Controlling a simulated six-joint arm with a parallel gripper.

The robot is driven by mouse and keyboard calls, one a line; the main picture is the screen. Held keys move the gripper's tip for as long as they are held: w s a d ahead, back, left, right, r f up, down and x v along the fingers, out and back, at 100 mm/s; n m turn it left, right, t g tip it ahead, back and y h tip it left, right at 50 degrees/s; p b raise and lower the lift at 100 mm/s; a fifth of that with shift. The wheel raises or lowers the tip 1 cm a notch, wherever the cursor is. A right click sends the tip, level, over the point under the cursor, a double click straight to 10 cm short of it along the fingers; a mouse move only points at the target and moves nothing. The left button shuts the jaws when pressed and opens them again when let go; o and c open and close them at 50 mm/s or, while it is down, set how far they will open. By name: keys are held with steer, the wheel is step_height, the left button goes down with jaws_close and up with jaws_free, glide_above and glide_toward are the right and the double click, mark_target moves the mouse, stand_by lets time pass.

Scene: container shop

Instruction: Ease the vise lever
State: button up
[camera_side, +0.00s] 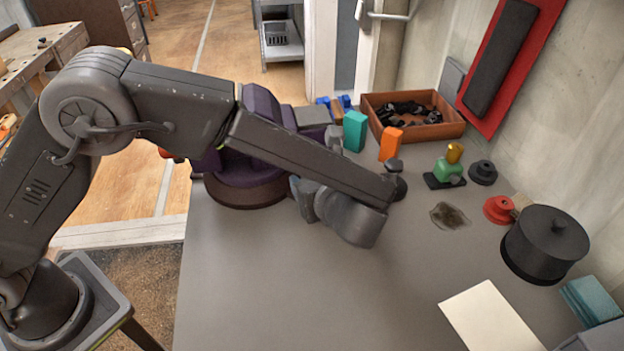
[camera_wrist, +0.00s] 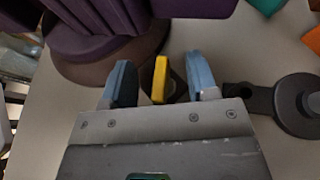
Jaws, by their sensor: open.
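The purple vise (camera_side: 262,103) stands on a round, dark base at the left of the bench, partly hidden behind my arm. In the wrist view its purple body (camera_wrist: 85,25) fills the top left, with the round base below it. My gripper (camera_wrist: 158,65) is open, its two blue fingers apart beside the vise base. A yellow piece (camera_wrist: 160,78) with a dark part next to it shows between the fingers; I cannot tell if they touch it. I cannot clearly make out the vise lever. In the side view my gripper (camera_side: 302,198) is low over the bench.
A dark round fitting (camera_wrist: 300,105) lies right of the fingers. A black pot (camera_side: 545,243) and white sheet (camera_side: 490,318) are at right.

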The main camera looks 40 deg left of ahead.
steer(key=v, duration=1.3)
steer(key=shift+s+d+r, duration=0.1)
steer(key=shift+d+r, duration=0.05)
steer(key=shift+r, duration=0.05)
